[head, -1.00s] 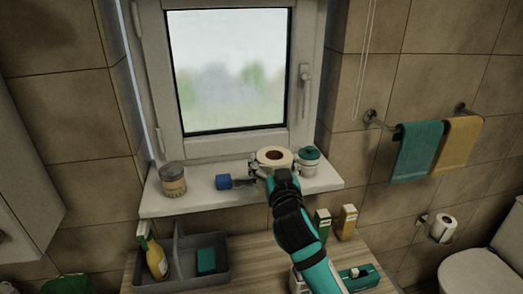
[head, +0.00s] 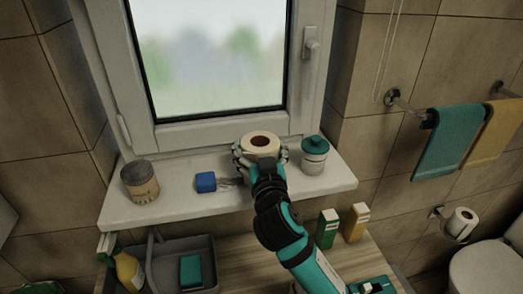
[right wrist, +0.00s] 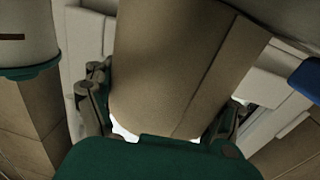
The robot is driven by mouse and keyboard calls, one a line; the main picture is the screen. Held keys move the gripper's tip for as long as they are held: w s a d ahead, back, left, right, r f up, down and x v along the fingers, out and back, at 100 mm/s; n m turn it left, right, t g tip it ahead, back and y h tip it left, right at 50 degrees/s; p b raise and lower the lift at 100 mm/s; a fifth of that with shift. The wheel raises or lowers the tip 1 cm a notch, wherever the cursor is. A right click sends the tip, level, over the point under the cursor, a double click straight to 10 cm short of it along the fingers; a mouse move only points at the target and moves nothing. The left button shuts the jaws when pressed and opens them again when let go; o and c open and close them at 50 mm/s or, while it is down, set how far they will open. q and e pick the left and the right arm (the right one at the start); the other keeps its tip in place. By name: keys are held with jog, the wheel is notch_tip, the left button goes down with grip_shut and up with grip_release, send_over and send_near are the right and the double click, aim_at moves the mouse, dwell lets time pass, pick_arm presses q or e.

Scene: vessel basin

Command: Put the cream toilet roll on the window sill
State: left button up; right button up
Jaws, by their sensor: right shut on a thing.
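The cream toilet roll (head: 261,143) is upright at the window sill (head: 222,203), between a blue block and a white jar. My right gripper (head: 260,158) is shut on the roll, with a finger on each side of it. In the right wrist view the roll (right wrist: 185,70) fills the middle between the fingers. I cannot tell whether the roll's underside touches the sill, since the gripper hides it. My left gripper is not in view.
Below are a grey caddy (head: 170,251) and two small cartons, green (head: 327,229) and yellow (head: 356,222).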

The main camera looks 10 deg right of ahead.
jog(key=shift+w+d+f, duration=0.1)
jog(key=shift+w+d, duration=0.15)
jog(key=shift+w, duration=0.1)
jog(key=o, duration=0.8)
jog(key=shift+c, duration=0.2)
jog(key=shift+o, duration=1.3)
jog(key=shift+s+a, duration=0.2)
jog(key=shift+o, duration=0.3)
jog(key=shift+s+a+r, duration=0.15)
jog(key=shift+s+r, duration=0.05)
jog(key=shift+r, duration=0.05)
jog(key=shift+f, duration=0.15)
jog(key=shift+s+f, duration=0.1)
jog(key=shift+s, duration=0.1)
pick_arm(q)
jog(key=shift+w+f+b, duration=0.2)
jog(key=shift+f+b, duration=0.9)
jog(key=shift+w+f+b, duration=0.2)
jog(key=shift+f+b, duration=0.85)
pick_arm(e)
jog(key=s, duration=1.1)
jog(key=shift+s+a+r, duration=0.2)
jog(key=shift+a, duration=0.25)
